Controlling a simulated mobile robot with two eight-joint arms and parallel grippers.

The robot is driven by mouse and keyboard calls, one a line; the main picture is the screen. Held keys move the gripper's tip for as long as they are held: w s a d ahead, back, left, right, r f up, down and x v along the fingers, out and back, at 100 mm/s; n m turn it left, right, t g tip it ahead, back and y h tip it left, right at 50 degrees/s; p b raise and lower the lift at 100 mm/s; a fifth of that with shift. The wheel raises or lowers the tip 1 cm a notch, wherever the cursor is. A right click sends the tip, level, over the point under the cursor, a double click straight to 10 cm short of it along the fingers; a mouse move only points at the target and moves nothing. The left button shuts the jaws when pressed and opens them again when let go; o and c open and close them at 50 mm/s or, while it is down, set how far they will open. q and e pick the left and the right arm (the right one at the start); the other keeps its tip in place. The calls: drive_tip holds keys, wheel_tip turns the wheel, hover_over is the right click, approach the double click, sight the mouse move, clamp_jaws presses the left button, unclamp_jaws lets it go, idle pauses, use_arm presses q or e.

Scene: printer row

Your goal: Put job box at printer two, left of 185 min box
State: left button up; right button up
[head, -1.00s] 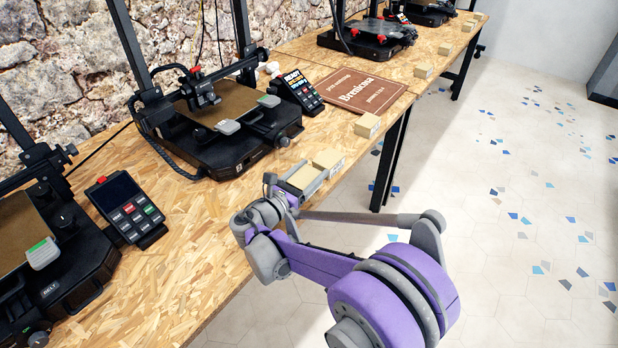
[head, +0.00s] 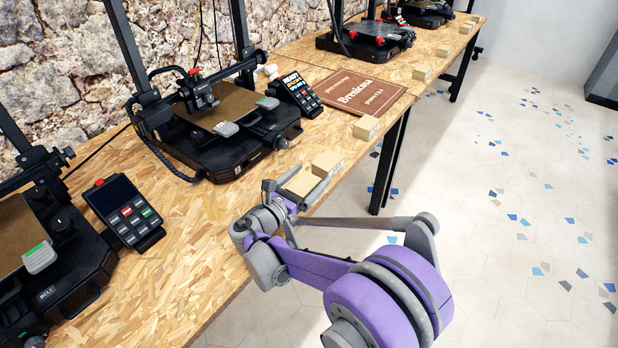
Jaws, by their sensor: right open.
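A small tan box (head: 301,181) lies at the front edge of the wooden table, in front of the middle printer (head: 215,120). My right gripper (head: 302,188) is open around this box, with a finger along its near side; I cannot tell whether they touch. A second tan box (head: 327,163) stands close to its right, with a pale label on its front. A third tan box (head: 366,127) stands farther right on the edge. The labels are too small to read, so I cannot tell which is the 185 min box. My left gripper is out of view.
A READY display (head: 299,93) stands beside the middle printer, and a dark keypad (head: 124,211) sits nearer left. Another printer (head: 45,250) is at the left edge. A brown sign (head: 360,91) lies flat on the table. Bare wood (head: 195,245) shows at the front left.

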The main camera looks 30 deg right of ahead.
drive_tip(key=p+v, duration=0.1)
drive_tip(key=v, duration=1.1)
drive_tip(key=shift+f+p, duration=0.1)
drive_tip(key=shift+p, duration=0.2)
drive_tip(key=shift+d, duration=0.1)
